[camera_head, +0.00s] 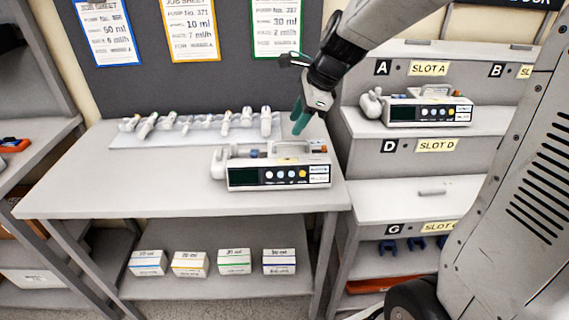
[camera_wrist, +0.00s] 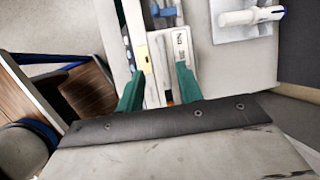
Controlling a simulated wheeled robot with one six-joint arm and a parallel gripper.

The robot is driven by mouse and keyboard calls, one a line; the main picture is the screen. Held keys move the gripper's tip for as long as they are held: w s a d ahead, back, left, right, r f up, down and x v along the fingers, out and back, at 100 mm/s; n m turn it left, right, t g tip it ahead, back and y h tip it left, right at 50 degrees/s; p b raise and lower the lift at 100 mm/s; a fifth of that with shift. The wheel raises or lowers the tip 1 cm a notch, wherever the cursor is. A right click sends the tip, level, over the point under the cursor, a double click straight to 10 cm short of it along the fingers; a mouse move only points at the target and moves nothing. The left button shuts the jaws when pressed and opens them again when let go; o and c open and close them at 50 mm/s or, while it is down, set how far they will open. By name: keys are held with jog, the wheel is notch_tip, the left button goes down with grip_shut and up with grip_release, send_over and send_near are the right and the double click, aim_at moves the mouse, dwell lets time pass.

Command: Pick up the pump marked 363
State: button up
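A white infusion pump (camera_head: 277,167) with a dark screen and coloured buttons stands on the table. A second, similar pump (camera_head: 428,110) stands on the shelf at slot A. The small labels are too blurred to read, so I cannot tell which pump is marked 363. My gripper (camera_head: 298,122) points down above the right part of the table pump. In the wrist view its green fingers (camera_wrist: 159,76) are apart, with the pump (camera_wrist: 158,48) showing beneath and between them. I see no grip on it.
A pale tray (camera_head: 125,141) with several syringes lies at the table's back. Several small boxes (camera_head: 234,261) sit on the lower shelf. The slot rack (camera_head: 395,150) stands close to the right. The table's left front (camera_head: 110,195) is clear.

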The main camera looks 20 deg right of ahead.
aim_at(285, 142)
jog(key=x, duration=0.7)
jog(key=shift+w+a+f, duration=0.1)
jog(key=shift+w+f, duration=0.2)
jog(key=shift+w, duration=0.05)
grip_shut()
jog(key=shift+r, duration=0.1)
dwell(0.9)
